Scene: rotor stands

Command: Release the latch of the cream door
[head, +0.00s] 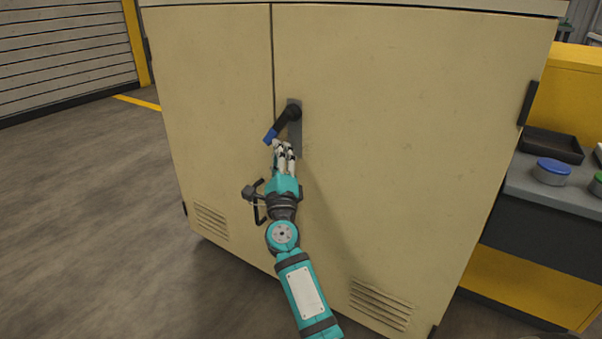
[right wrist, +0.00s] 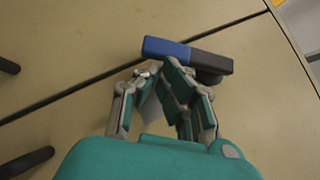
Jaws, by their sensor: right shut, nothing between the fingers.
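The cream door (head: 400,120) is the right-hand door of a cream cabinet, and it stands shut against the left door at a dark vertical seam. Its latch handle (head: 286,122) is a black lever with a blue end on a grey plate, slanting down to the left. My right gripper (head: 279,146) is shut and empty just below the blue end. In the right wrist view the lever (right wrist: 187,55) lies across the fingertips (right wrist: 160,72); whether they touch it I cannot tell. My left gripper is not in view.
A grey bench (head: 558,195) with a dark tray (head: 550,146) and a blue-lidded tin (head: 552,172) stands to the right of the cabinet. The floor (head: 80,220) to the left is clear, up to a shutter (head: 65,50).

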